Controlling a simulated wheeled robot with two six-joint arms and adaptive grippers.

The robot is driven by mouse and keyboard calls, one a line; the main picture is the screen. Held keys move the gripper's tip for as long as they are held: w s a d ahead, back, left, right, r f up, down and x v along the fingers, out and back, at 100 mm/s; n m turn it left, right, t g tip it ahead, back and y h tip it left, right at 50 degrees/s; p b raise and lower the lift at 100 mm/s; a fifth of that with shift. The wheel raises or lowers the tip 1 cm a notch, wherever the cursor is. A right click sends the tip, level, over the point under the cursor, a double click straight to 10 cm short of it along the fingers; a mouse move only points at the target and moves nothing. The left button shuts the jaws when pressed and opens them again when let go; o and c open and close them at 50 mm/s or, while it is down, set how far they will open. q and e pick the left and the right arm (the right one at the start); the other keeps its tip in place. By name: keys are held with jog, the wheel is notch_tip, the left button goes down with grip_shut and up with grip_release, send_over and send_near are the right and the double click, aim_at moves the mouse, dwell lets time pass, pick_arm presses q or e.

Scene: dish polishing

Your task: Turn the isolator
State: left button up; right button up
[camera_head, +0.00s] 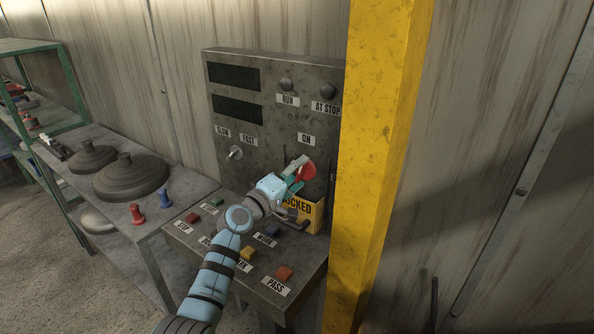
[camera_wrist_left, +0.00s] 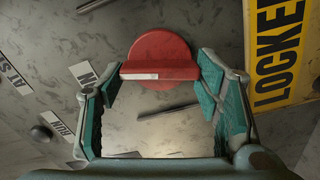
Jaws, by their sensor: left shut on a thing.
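The isolator is a red round knob (camera_head: 309,170) with a raised bar across it, on the grey upright panel below the ON label (camera_head: 305,139). In the left wrist view, the isolator (camera_wrist_left: 160,50) shows its bar lying level, with a white mark on the half nearer the ON label (camera_wrist_left: 85,74). My left gripper (camera_head: 299,176) is at the isolator, shut on the two ends of the bar. In the left wrist view, its teal-padded fingers (camera_wrist_left: 160,74) stand one on each side. In the head view, the gripper partly hides the knob. My right gripper does not show.
A yellow LOCKED sign (camera_head: 312,210) sits just below the isolator. A yellow post (camera_head: 375,150) stands close to the right. A table with round dark dishes (camera_head: 131,177) is at left.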

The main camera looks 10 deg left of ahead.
pick_arm(q)
jog(key=shift+f+n+p, duration=0.1)
jog(key=shift+n+p, duration=0.35)
jog(key=shift+n, duration=1.25)
jog(key=o, duration=1.2)
jog(key=shift+c, duration=0.2)
jog(key=shift+s+a, duration=0.1)
jog(key=shift+s, duration=0.1)
jog(key=v, duration=1.1)
jog(key=shift+s+a, duration=0.15)
jog(key=shift+s, duration=0.2)
